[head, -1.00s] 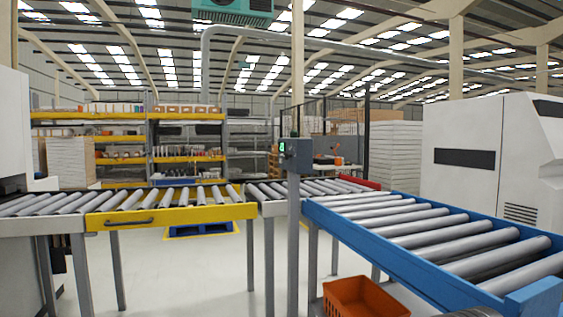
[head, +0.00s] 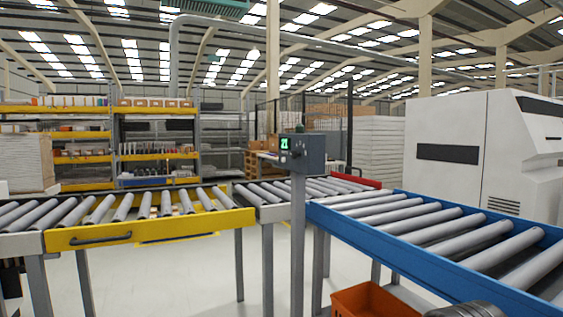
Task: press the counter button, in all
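The counter box (head: 302,152) is a dark grey unit on top of a grey post (head: 297,240), near the middle of the head view. Its small green display (head: 284,143) is lit, with digits too small to read surely. A dark round knob or button (head: 297,152) seems to show on the box's face, seen at an angle. My gripper is not clearly in view. A grey rounded part at the bottom edge right of centre may be mine.
A yellow-sided roller conveyor (head: 150,228) is left of the post and a blue-sided one (head: 400,246) right of it. An orange crate (head: 375,302) sits low in front. Shelves (head: 155,157) stand behind; a white machine (head: 480,150) is at right.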

